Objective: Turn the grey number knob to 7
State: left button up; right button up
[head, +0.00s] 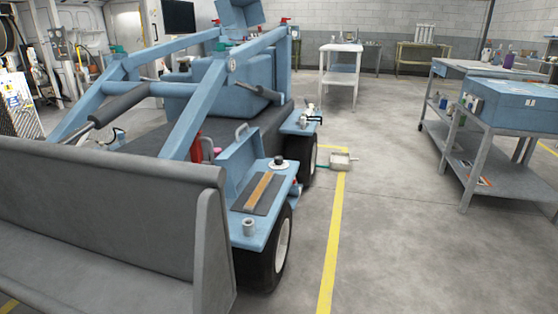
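No grey knob with readable numbers shows clearly in the head view. On the blue side deck (266,232) of the loader, a small black knob-like part (278,161) sits on a pale round base near the far end. A small grey cylindrical part (249,227) stands at the near end of the same deck. Both are too small to show any digits, and I cannot tell whether either is the number knob. Neither of my grippers is in view.
The blue loader (205,90) with its grey bucket (100,225) fills the left. A small tray (341,161) lies on the floor beside its wheel. A grey cart (480,160) with a blue toolbox (515,105) stands right. The floor between is open, crossed by a yellow line (333,235).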

aim_at(278, 159)
jog(key=u, duration=0.6)
jog(key=i+l+u, duration=0.15)
jog(key=u, duration=0.25)
jog(key=i+l+u, duration=0.15)
jog(key=l+u, duration=0.65)
jog(key=i+j, duration=0.05)
